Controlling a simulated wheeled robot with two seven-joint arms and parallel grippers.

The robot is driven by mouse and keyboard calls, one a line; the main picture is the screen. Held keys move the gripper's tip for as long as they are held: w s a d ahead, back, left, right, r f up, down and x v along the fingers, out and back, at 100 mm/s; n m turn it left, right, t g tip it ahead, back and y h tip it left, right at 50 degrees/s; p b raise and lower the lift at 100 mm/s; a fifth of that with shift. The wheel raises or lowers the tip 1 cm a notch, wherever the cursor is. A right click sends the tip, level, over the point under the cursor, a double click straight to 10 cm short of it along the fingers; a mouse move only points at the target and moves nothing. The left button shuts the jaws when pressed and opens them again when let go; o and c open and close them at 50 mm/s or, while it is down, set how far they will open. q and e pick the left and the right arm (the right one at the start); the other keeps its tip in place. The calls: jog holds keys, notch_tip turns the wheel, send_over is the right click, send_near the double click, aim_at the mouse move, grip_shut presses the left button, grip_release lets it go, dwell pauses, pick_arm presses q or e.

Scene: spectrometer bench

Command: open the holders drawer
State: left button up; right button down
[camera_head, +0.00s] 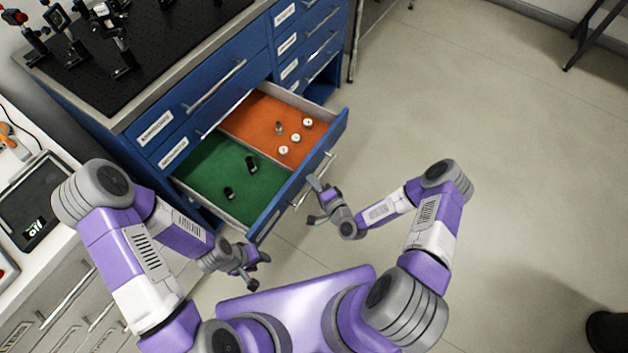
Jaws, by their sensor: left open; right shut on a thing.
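A blue drawer (340,128) stands pulled out from the bench, with its inside showing. It has a green half (205,160) holding two black cylindrical holders (251,164) (229,193), and an orange half (255,112) with several small white and grey pieces (296,137). A long silver handle (328,164) runs along its front. My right gripper (313,199) is at this front and shut on the handle. My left gripper (257,270) is open and empty, in front of the drawer's near left corner and apart from it.
The blue bench has closed labelled drawers (178,100) above and a further drawer stack (300,45) on its right. Its black breadboard top (110,65) carries optical mounts. A white counter (20,275) stands at the left. The floor (490,170) to the right is clear.

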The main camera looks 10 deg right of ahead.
jog(key=c, duration=1.2)
grip_release()
jog(key=shift+o, duration=0.2)
jog(key=p+v, duration=0.1)
jog(key=v, duration=0.6)
jog(key=shift+s+p, duration=0.25)
jog(key=shift+p, duration=0.1)
jog(key=shift+d, duration=0.15)
jog(key=s+a+r+n+g+p, duration=0.1)
jog(key=s+a+n+g, duration=0.1)
jog(key=s+n+g, duration=0.3)
jog(key=s+a+r+n+g+h+p, duration=0.1)
jog(key=s+a+n+g, duration=0.2)
jog(key=s+n+g, duration=0.2)
jog(key=s+g, duration=0.3)
jog(key=g, duration=0.1)
jog(key=shift+s+a+n+g+p, duration=0.25)
jog(key=shift+s+n+g+p, duration=0.05)
jog(key=shift+s+p, duration=0.05)
